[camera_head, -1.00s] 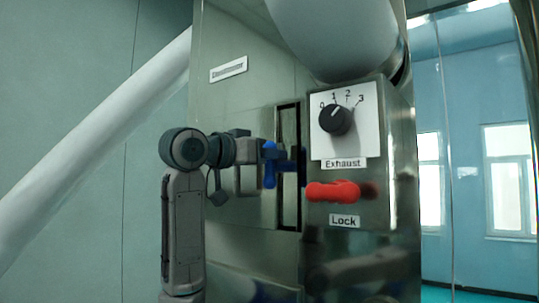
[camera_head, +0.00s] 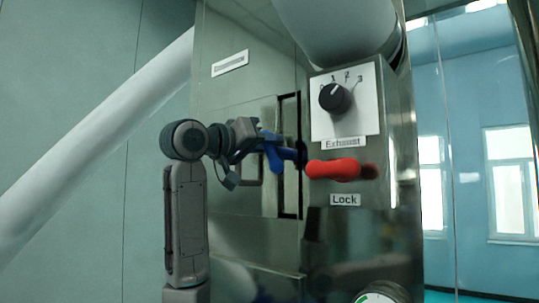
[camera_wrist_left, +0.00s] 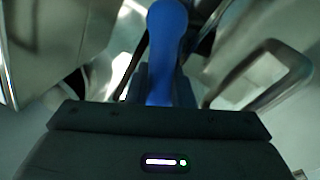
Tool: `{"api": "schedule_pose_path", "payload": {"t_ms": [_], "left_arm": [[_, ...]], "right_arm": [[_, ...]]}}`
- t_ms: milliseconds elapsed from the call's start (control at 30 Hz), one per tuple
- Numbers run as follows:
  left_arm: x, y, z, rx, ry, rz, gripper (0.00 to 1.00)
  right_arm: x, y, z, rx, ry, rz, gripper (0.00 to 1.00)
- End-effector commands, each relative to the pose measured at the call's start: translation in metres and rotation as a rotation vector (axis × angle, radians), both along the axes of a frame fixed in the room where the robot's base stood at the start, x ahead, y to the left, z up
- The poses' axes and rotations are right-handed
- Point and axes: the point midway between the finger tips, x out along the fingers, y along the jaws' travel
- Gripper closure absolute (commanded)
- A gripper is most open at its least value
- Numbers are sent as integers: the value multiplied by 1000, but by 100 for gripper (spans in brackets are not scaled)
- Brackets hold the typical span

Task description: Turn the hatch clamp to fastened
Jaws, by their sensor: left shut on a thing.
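The blue clamp handle (camera_head: 274,155) is on the metal front, beside a dark vertical slot. It sits tilted in the head view. My left gripper (camera_head: 258,145) comes from the left and is shut on the blue handle. In the left wrist view the blue handle (camera_wrist_left: 167,45) rises from between the jaws, straight ahead of the dark gripper body. The fingertips are partly hidden by the handle. My right gripper is not in view.
A red handle (camera_head: 340,169) labelled Lock sticks out just right of the clamp. Above it is a black Exhaust dial (camera_head: 335,97) on a white plate. A metal loop handle (camera_wrist_left: 275,85) is close on the right in the left wrist view.

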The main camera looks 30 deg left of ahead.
Motion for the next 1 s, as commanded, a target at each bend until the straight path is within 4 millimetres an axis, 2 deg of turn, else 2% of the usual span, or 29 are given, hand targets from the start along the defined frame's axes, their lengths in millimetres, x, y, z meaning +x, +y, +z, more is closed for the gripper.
{"api": "schedule_pose_path", "payload": {"t_ms": [33, 1000], "left_arm": [[0, 0, -5, -45, 1, -1, 100], [0, 11, -18, -930, 71, -2, 100]], "right_arm": [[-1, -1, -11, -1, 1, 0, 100], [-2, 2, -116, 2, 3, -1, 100]]}}
